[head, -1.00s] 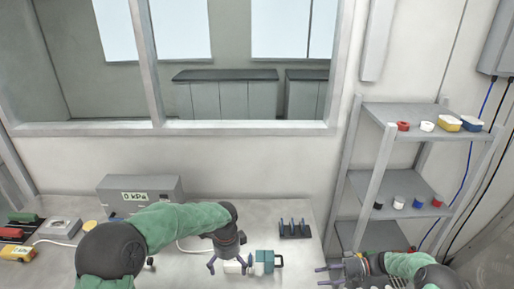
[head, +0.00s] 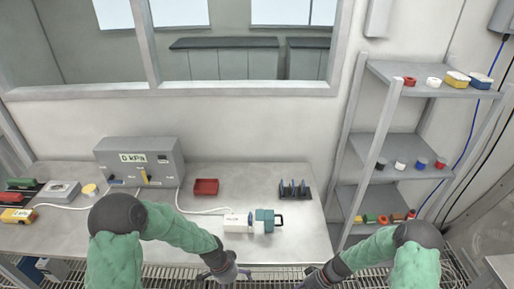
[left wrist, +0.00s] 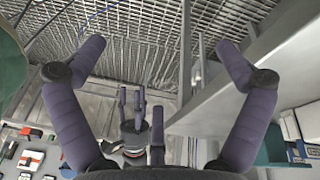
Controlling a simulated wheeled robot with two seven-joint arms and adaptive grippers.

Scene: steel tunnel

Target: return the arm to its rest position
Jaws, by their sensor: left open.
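My left arm with its green sleeve reaches in from the left in the head view. Its gripper (head: 226,275) is beyond the table's front edge, over the grating, and holds nothing. In the left wrist view the left gripper (left wrist: 160,50) has its two purple fingers wide apart with nothing between them. My right gripper (head: 304,278) is low at the front, its fingers apart and empty; it also shows in the left wrist view (left wrist: 132,105).
A shelf unit (head: 385,145) stands right. Floor grating (head: 275,275) lies in front.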

